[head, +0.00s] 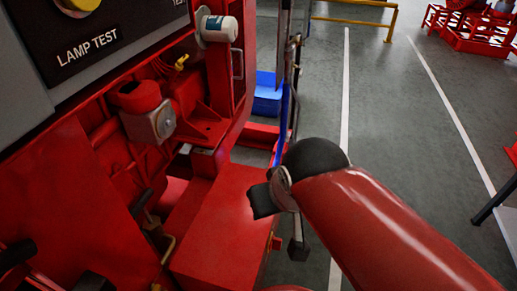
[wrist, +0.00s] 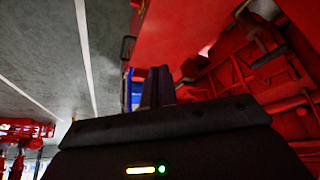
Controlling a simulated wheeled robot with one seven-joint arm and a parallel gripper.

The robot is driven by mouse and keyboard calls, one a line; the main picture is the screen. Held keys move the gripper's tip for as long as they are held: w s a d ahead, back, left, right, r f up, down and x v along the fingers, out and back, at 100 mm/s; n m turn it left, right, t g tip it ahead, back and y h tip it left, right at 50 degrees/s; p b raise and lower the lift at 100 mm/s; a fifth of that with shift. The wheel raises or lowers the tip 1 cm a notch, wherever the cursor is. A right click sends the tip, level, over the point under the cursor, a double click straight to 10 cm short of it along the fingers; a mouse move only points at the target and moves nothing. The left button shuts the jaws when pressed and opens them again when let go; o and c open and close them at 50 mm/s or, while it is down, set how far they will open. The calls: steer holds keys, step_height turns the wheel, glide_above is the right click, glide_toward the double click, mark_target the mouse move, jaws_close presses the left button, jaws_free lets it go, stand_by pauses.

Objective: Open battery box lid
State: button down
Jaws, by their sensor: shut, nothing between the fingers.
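The red battery box (head: 222,228) stands low on the pumpset's near side in the head view. Its flat red lid (head: 228,195) looks shut. In the wrist view a broad red face (wrist: 195,35), apparently the same box, fills the upper middle. My gripper (head: 262,200) is beside the box's right edge in the head view, partly hidden by my wrist. In the wrist view its dark fingers (wrist: 158,85) are together and empty, close to the red face. I cannot tell whether they touch it. No handle or latch shows clearly on the lid.
The red pumpset frame (head: 100,190) and grey control panel (head: 90,45) crowd the left. Upright pipes (head: 290,90) and a blue bin (head: 267,95) stand beyond the box. Grey floor (head: 385,110) with white lines is open to the right.

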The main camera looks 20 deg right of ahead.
steer(key=w+d+f+m+y+b, duration=0.3)
steer(key=d+f+m+y+b, duration=0.25)
steer(key=d+f+m, duration=0.6)
steer(key=w+d+f+m+y+b, duration=0.3)
steer(key=d+f+m+y+b, duration=0.35)
steer(key=f+m, duration=0.75)
steer(key=w+a+f+m+h+b, duration=0.1)
steer(key=w+a+f+h+b, duration=0.1)
steer(key=w+a+f+b, duration=0.3)
steer(key=shift+t, duration=0.4)
steer(key=shift+a+r+p, duration=0.2)
steer(key=shift+r+p, duration=0.4)
steer(key=shift+r, duration=0.7)
steer(key=shift+a+r+p, duration=0.2)
steer(key=shift+r+p, duration=0.35)
steer(key=shift+r, duration=0.7)
